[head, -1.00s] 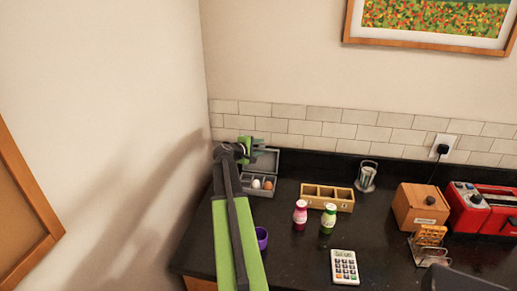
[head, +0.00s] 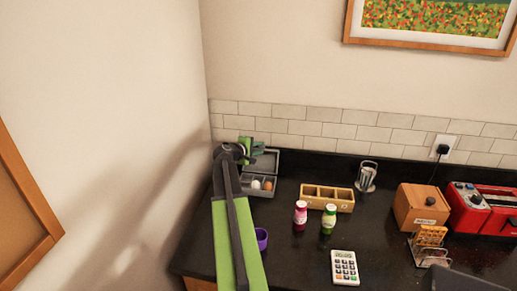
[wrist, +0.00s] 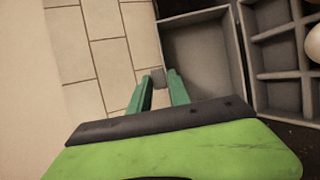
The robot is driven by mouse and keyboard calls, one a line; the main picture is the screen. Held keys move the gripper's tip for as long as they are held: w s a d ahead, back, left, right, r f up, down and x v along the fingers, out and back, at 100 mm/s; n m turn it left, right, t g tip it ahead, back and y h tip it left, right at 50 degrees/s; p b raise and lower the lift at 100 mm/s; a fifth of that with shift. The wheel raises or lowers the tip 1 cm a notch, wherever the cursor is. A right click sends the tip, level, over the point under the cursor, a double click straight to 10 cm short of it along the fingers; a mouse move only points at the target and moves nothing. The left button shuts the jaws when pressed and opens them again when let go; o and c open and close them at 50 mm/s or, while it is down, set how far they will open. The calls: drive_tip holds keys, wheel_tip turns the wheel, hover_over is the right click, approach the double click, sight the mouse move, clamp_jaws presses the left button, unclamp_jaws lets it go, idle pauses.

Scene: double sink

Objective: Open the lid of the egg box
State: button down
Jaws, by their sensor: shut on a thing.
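The grey egg box (head: 262,194) stands at the back left of the counter, near the corner. Its lid (head: 266,162) is raised and stands open behind the compartments. A white egg (head: 256,184) and a brown egg (head: 267,185) lie inside. In the wrist view the lid (wrist: 203,55) is a hollow grey tray beside the divided base (wrist: 285,92), where part of a pale egg shows at the right edge. My gripper (wrist: 158,88) is shut on a small grey tab (wrist: 158,76) at the lid's edge. In the head view my gripper (head: 254,147) is at the lid's upper left.
A wooden divided box (head: 327,205), two small bottles (head: 300,215), a glass (head: 366,178) and a calculator (head: 344,267) are to the right. A purple cup (head: 262,239) sits beside my arm. The tiled wall (head: 290,125) is close behind the lid; the side wall is at left.

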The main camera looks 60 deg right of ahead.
drive_tip(key=shift+w+d+r, duration=0.1)
drive_tip(key=shift+w+r, duration=0.05)
idle(0.4)
drive_tip(key=a, duration=0.2)
drive_tip(key=s+a, duration=0.1)
drive_tip(key=shift+s+a+r+p, duration=0.1)
drive_tip(key=shift+r+p, duration=0.2)
drive_tip(key=shift+r, duration=0.05)
drive_tip(key=c, duration=1.3)
unclamp_jaws()
drive_tip(key=shift+f, duration=0.15)
drive_tip(key=p+v, duration=0.6)
drive_tip(key=v, duration=1.1)
drive_tip(key=shift+a, duration=0.2)
